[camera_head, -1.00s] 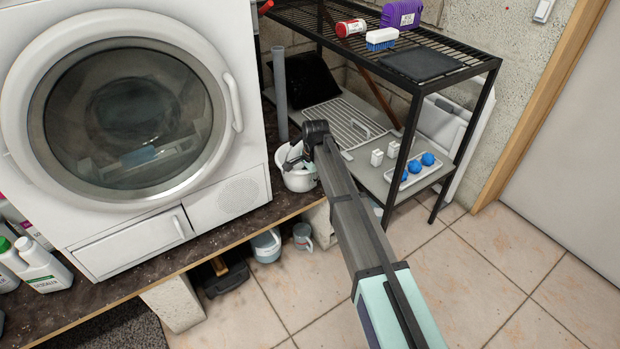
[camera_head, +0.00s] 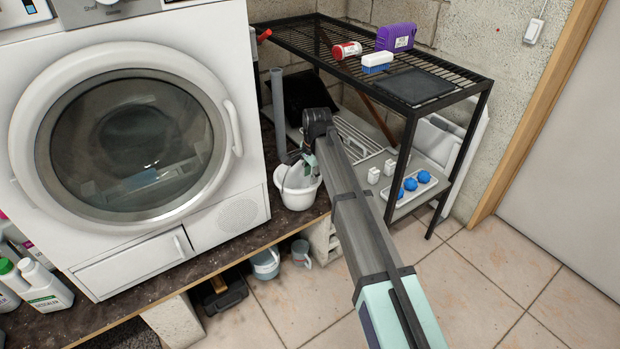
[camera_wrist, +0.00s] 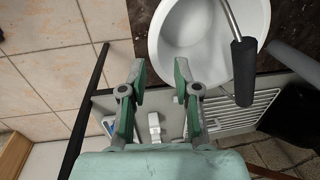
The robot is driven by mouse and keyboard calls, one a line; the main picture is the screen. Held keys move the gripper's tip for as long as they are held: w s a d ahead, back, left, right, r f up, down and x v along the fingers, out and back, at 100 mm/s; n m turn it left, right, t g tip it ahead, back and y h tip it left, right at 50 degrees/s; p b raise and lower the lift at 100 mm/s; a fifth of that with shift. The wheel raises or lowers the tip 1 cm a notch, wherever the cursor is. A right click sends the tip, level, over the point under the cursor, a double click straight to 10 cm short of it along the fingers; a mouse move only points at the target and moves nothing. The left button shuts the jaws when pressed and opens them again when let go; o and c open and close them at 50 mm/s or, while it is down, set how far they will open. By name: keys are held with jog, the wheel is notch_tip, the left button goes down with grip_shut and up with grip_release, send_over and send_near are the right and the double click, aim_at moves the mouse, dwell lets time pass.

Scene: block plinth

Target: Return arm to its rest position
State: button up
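My arm reaches from the bottom of the head view toward the plinth. My gripper (camera_head: 308,164) is just above and beside a white bucket (camera_head: 299,197), overlapping it in this view. In the wrist view, my gripper (camera_wrist: 158,78) has its two green-grey fingers spread apart with nothing between them. The round white bucket (camera_wrist: 165,45) lies beyond the fingertips, toward the upper right. A metal handle with a black grip (camera_wrist: 243,72) crosses its right side, apart from the fingers.
A washing machine (camera_head: 240,140) stands left on the plinth's dark top (camera_head: 225,245). A black wire rack (camera_head: 290,40) stands close right of my arm, with a tray of blue balls (camera_head: 400,193) on its lower shelf. Tiled floor (camera_head: 480,275) is clear at right.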

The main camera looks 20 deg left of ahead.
dwell(0.5)
jog(key=s+d+f+n+g+h, duration=0.25)
jog(key=s+d+f+n, duration=0.25)
jog(key=s+d+f, duration=0.8)
jog(key=s+d+f+n+g+h, duration=0.1)
jog(key=s+d+f+n+g, duration=0.3)
jog(key=s+d+f, duration=0.95)
jog(key=s+d+f+g, duration=0.2)
jog(key=s+d+g, duration=0.1)
jog(key=s+d, duration=1)
jog(key=s+d+f+m+g+y, duration=0.1)
jog(key=s+d+g, duration=0.1)
jog(key=s, duration=0.6)
jog(key=s+d+f+m+g+y, duration=0.1)
jog(key=s+d+g+y, duration=0.15)
jog(key=s, duration=0.55)
jog(key=w+r+t+p, duration=0.2)
jog(key=r+p, duration=0.6)
jog(key=p, duration=0.5)
jog(key=w+r+t+h+p, duration=0.1)
jog(key=r+t+p, duration=0.3)
jog(key=r+p, duration=0.4)
jog(key=w+p, duration=0.1)
jog(key=p, duration=0.3)
jog(key=shift+d+p, duration=0.15)
jog(key=shift+p, duration=0.2)
